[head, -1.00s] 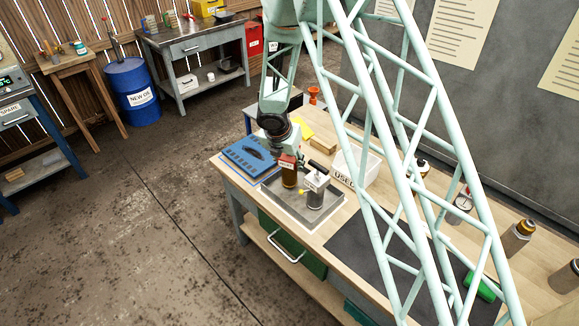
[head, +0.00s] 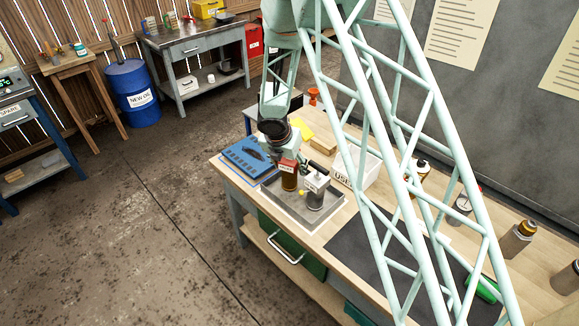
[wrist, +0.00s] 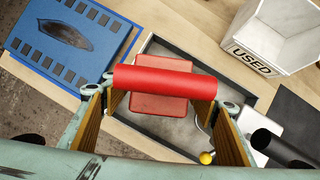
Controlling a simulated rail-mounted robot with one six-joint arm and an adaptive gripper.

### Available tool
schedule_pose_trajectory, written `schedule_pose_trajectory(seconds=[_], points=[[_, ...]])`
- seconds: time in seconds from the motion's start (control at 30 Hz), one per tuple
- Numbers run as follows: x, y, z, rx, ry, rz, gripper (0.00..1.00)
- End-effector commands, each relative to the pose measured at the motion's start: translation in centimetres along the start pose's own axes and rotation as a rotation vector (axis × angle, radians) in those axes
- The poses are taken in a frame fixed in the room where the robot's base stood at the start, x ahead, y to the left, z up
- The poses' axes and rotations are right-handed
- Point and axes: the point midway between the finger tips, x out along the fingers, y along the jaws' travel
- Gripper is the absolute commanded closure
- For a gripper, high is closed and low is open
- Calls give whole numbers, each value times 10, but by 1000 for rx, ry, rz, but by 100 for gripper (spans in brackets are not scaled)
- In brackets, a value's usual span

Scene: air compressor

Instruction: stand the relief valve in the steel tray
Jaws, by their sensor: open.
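The relief valve (head: 289,179) appears to be the brown cylinder with a red labelled top. It looks upright in the steel tray (head: 281,202), left of a grey cylindrical part (head: 315,197). In the wrist view its red crossbar (wrist: 165,81) lies between the fingers, above a red block. My gripper (wrist: 163,92) is open around the crossbar, one finger at each end. In the head view my wrist is just above and behind the valve, and the fingers are mostly hidden. The tray (wrist: 150,134) also shows under the valve. The valve's base is hidden in the wrist view.
A blue panel (head: 247,158) lies left of the tray. A white USED bin (head: 372,170) stands behind right. A dark mat (head: 350,244) lies to the right.

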Motion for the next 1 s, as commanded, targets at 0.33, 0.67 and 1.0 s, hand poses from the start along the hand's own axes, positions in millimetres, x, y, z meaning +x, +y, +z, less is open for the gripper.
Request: schedule_pose_trajectory(seconds=[0.33,0.67,1.0], points=[[-3,0,1,0,0,0,47],[-32,0,2,0,-1,0,47],[-78,0,2,1,-1,1,47]])
